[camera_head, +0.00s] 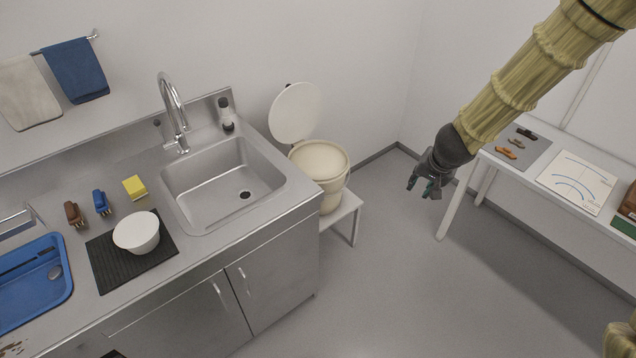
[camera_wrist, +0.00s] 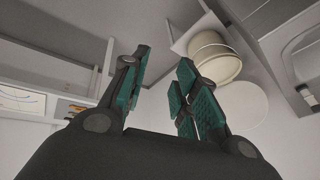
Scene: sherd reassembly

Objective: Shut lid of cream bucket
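The cream bucket (camera_head: 330,189) stands on a low white stand between the sink counter and the back wall. Its round lid (camera_head: 297,112) is swung up and leans back behind the bucket. In the head view the bucket's top looks pale and flat; I cannot tell what is inside. The bucket (camera_wrist: 214,58) and its raised lid (camera_wrist: 243,104) also show in the wrist view. My gripper (camera_head: 424,190) hangs in the air to the right of the bucket, well apart from it. In the wrist view my gripper (camera_wrist: 160,85) has its fingers spread with nothing between them.
The steel counter (camera_head: 245,232) with its sink (camera_head: 222,187) lies left of the bucket. The low white stand (camera_head: 346,208) carries the bucket. A white table (camera_head: 527,180) with sherds and a drawing sheet (camera_head: 577,183) stands at the right. The floor between is clear.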

